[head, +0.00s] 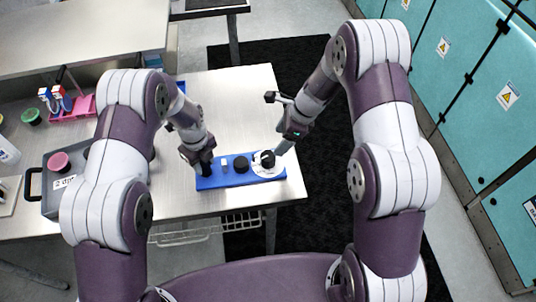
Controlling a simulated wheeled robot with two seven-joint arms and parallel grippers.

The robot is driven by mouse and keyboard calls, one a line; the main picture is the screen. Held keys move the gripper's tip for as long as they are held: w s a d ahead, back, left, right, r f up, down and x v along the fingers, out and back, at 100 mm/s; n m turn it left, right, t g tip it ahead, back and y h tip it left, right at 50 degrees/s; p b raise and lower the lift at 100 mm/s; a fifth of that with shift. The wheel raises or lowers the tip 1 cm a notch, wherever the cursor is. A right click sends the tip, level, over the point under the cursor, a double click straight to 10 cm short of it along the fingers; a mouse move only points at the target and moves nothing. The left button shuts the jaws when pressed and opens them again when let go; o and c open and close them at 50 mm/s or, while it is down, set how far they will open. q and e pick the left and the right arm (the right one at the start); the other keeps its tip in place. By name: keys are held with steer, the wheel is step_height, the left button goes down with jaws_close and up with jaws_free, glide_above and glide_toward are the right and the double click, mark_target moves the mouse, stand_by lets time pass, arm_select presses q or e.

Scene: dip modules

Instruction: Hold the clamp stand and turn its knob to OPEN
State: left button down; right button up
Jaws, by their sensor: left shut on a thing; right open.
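The clamp stand has a long blue base (240,181) on the metal table, near its front edge. At its right end is a white round dial (261,171) with a black knob (267,158). A second black round part (241,163) and a small pale upright part (224,165) stand along the base. My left gripper (207,165) is shut on the stand's left end; its fingers hide what they grip there. My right gripper (273,123) is open, with its fingers spread, one reaching down close to the knob. I cannot tell whether it touches. The dial's markings are too small to read.
A grey case (48,190) with a pink round top part (60,163) stands at the left. A pink rack (80,108) and a green tub (32,117) are behind it. Teal cabinets (480,90) line the right.

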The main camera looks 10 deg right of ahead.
mark_target(269, 154)
steer(key=x, duration=1)
steer(key=shift+w+f, duration=0.1)
steer(key=shift+f, duration=0.2)
steer(key=c, duration=1.1)
